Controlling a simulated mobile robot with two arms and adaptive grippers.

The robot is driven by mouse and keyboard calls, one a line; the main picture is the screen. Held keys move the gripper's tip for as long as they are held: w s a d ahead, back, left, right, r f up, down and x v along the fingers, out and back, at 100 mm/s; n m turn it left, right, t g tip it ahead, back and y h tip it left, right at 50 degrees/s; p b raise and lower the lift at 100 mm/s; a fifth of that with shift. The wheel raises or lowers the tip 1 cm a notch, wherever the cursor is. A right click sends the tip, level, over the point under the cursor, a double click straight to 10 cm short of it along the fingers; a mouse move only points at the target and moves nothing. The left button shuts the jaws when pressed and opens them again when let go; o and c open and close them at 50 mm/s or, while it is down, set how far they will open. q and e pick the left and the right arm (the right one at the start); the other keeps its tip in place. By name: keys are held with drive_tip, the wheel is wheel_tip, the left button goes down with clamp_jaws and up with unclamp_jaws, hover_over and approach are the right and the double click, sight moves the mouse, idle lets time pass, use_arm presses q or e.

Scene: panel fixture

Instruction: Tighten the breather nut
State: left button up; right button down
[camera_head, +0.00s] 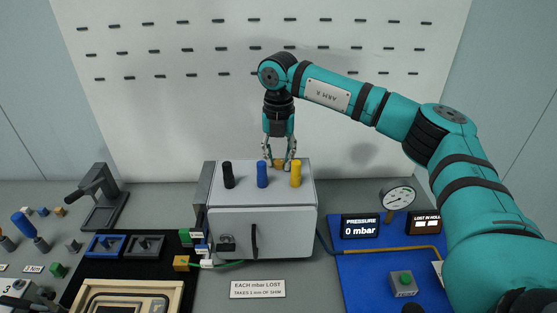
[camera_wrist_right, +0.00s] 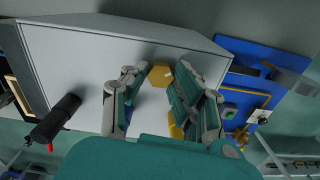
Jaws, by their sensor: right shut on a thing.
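The breather nut, a yellow hexagonal piece (camera_head: 278,163), sits on top of the grey box (camera_head: 262,218), towards its back. In the right wrist view the yellow hexagon (camera_wrist_right: 162,76) shows between the fingertips. My right gripper (camera_head: 280,160) points straight down from above and is shut on the nut. The fingers hide part of the nut in the head view. My left gripper is not in view.
Black (camera_head: 228,175), blue (camera_head: 262,174) and yellow (camera_head: 296,174) cylinders stand along the box top in front of the gripper. A blue panel (camera_head: 365,272) at right holds a pressure display (camera_head: 360,227) reading 0 mbar and a gauge (camera_head: 398,196).

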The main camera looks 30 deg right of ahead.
drive_tip(key=shift+m, duration=1.8)
drive_tip(key=shift+m+p, duration=0.35)
drive_tip(key=shift+m, duration=1.35)
drive_tip(key=shift+f+m, duration=0.1)
drive_tip(key=shift+m, duration=1.6)
drive_tip(key=shift+p, duration=0.3)
